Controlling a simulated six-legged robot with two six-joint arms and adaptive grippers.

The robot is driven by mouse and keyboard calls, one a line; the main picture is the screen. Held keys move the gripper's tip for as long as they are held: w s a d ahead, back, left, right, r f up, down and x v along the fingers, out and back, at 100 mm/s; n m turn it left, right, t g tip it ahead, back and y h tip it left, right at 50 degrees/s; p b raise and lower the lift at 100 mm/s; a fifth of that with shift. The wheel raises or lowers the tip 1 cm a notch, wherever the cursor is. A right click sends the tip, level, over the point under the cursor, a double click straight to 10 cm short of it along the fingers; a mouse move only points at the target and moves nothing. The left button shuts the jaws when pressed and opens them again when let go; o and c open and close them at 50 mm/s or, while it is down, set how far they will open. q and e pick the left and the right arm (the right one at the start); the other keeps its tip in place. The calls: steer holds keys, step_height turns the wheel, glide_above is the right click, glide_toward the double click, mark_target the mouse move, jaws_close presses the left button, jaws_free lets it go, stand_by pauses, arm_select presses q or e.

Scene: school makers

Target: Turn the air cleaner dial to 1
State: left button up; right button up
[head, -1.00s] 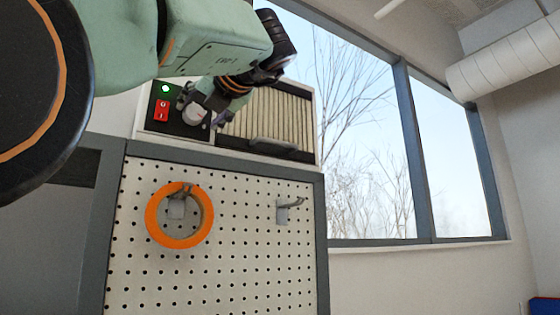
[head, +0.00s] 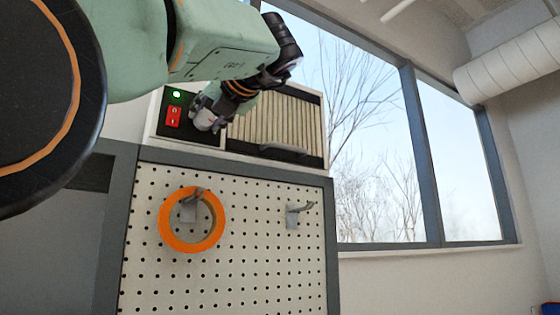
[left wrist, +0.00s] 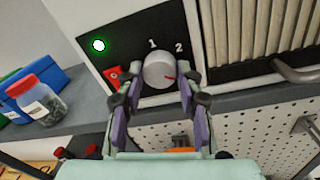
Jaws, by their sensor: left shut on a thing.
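The air cleaner (head: 275,120) is a white box with a black control panel and a slatted grille. Its dial (left wrist: 158,70) is a round silver knob, with a red mark pointing to the right and slightly down. The printed 1 is just above the dial and the 2 is at its upper right. My left gripper (left wrist: 160,88) has one finger on each side of the dial and is shut on it. In the head view the gripper partly covers the dial (head: 205,121). My right gripper is in neither view.
A lit green lamp (left wrist: 99,45) and a red switch (left wrist: 112,73) are left of the dial. A handle (head: 283,149) juts below the grille. Below is a pegboard (head: 255,240) with an orange ring (head: 163,234) on a hook. A red-lidded jar (left wrist: 38,98) stands left.

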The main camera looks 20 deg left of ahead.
arm_select(q)
steer(key=shift+r, duration=0.1)
steer(key=n+b, duration=0.1)
steer(key=n, duration=1)
steer(key=shift+s+h+b, duration=0.1)
steer(key=shift+h+b, duration=0.25)
steer(key=shift+h, duration=0.05)
steer(key=n+b, duration=0.1)
steer(key=n, duration=0.5)
steer(key=shift+r+t, duration=0.1)
steer(key=shift+t, duration=0.2)
steer(key=n, duration=0.5)
steer(key=shift+s+a+h+b, duration=0.1)
steer(key=shift+h+b, duration=0.2)
steer(key=shift+b, duration=0.1)
steer(key=shift+n, duration=0.4)
steer(key=o, duration=1.2)
